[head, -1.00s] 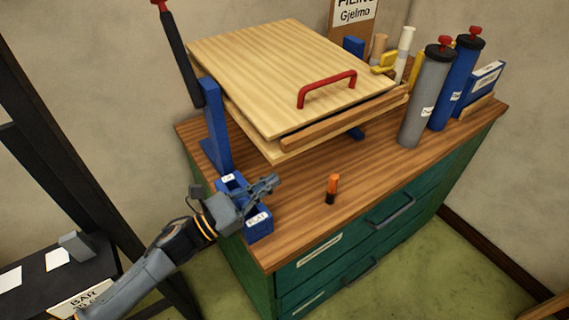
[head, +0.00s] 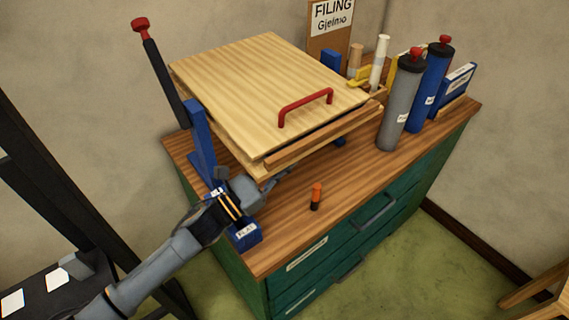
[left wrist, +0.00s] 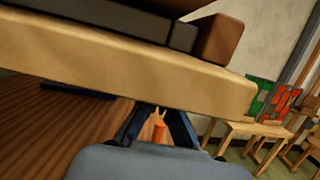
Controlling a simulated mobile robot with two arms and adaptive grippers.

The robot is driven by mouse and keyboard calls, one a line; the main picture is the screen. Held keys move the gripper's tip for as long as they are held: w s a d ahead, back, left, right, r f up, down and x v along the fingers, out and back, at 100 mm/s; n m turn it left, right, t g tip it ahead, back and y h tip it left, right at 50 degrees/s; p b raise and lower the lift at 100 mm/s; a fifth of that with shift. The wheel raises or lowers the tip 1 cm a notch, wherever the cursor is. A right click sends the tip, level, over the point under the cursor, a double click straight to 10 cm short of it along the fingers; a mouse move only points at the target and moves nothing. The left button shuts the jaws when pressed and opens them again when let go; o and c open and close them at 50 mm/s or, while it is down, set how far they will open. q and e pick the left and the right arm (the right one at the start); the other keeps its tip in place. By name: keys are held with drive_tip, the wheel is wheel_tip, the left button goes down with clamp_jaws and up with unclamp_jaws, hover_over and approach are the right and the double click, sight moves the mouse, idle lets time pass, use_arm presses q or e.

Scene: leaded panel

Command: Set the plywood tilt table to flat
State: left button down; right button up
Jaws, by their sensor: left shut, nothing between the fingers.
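The plywood tilt table (head: 250,85) has a red handle (head: 306,99) on its top and sits raised on blue supports above the bench. I cannot judge its exact angle. A black lever (head: 166,80) with a red knob rises at its left, leaning left. A blue piece labelled FLAT (head: 246,234) stands at the bench's left front, partly hidden by my left arm. My left gripper (head: 284,176) is shut and empty, just below the table's front edge. In the left wrist view the plywood edge (left wrist: 130,62) passes close above the fingers (left wrist: 158,118). My right gripper is not in view.
A small orange and black object (head: 316,197) stands on the bench, right of my left gripper. Grey (head: 400,105) and blue (head: 430,85) cylinders stand at the back right. The bench front (head: 290,235) is mostly clear. A black rack (head: 60,190) is at left.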

use_arm(q)
drive_tip(key=shift+s+r+n+p, duration=0.2)
drive_tip(key=shift+r+n+p, duration=0.4)
drive_tip(key=shift+r, duration=0.5)
drive_tip(key=shift+d, duration=0.1)
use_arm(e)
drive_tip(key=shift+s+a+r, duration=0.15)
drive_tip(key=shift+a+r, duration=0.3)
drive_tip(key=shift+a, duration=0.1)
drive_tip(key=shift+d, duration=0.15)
